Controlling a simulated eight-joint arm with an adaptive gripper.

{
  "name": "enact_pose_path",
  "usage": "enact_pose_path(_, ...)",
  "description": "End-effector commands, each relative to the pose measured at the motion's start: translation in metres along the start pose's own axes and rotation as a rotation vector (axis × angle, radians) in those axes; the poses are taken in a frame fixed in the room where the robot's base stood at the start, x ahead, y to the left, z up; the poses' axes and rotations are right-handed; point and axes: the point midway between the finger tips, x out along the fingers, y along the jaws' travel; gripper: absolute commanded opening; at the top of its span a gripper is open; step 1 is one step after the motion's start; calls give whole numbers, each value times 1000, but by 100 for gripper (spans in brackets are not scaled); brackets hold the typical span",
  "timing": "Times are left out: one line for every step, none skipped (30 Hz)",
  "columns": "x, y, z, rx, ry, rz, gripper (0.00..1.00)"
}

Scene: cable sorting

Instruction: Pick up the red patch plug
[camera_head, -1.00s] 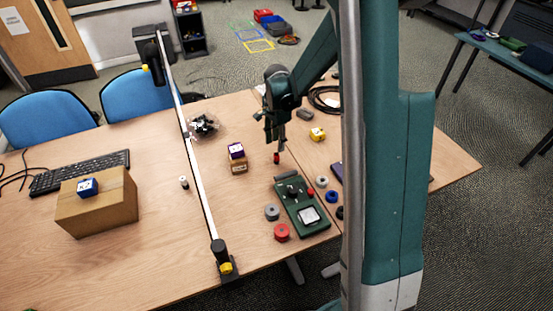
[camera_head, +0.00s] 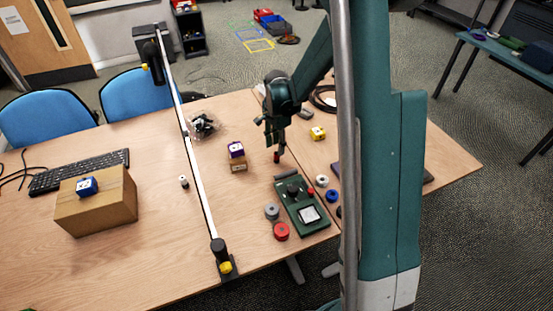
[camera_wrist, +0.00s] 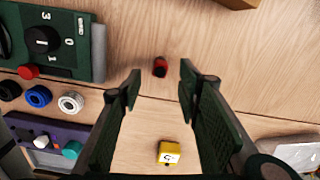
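The red patch plug (camera_wrist: 160,67) stands on the wooden table, a small red piece with a dark end. It lies just beyond the fingertips in the wrist view, between their lines. In the head view the plug (camera_head: 277,157) shows right at the tip of my gripper (camera_head: 279,149), partly covered by it. In the wrist view my gripper (camera_wrist: 160,82) is open, with a dark green finger on each side and nothing between the pads. I cannot tell how high the fingertips are above the table.
A green control box (camera_head: 301,206) stands nearby, with grey, red, white and blue rings around it. A white rail (camera_head: 199,175) crosses the table.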

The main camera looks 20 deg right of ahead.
Motion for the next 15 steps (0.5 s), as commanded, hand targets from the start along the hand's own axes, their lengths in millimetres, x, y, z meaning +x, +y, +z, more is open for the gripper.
enact_pose_path(0,0,0,0,0,0,34)
enact_pose_path(1,0,0,0,0,0,34)
enact_pose_path(2,0,0,0,0,0,34)
enact_pose_path(3,0,0,0,0,0,34)
enact_pose_path(5,0,0,0,0,0,34)
enact_pose_path(8,0,0,0,0,0,34)
enact_pose_path(11,0,0,0,0,0,34)
enact_pose_path(14,0,0,0,0,0,34)
enact_pose_path(18,-1,0,0,0,0,34)
enact_pose_path(21,-1,0,0,0,0,34)
enact_pose_path(25,-1,0,0,0,0,34)
enact_pose_path(30,0,0,0,0,0,34)
enact_pose_path(34,0,0,0,0,0,34)
enact_pose_path(37,0,0,0,0,0,34)
enact_pose_path(41,-1,0,0,0,0,34)
